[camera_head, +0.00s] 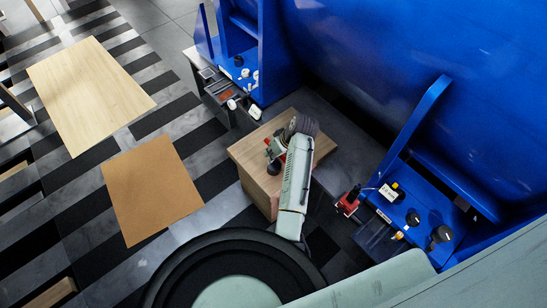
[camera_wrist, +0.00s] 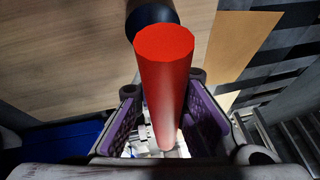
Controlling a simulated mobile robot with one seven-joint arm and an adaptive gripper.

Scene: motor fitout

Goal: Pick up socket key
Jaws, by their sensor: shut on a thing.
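A red cylinder (camera_wrist: 165,70), which looks like the socket key's handle, stands between the purple finger pads of my gripper (camera_wrist: 160,118) in the wrist view. My arm hides part of the key there.
The wooden block (camera_head: 252,160) has bare top around my gripper. A red and black thing (camera_head: 348,201) stands to the right, beside a blue ledge with several knobs (camera_head: 412,218). A dark tray of small parts (camera_head: 220,88) lies at the upper left of the block.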

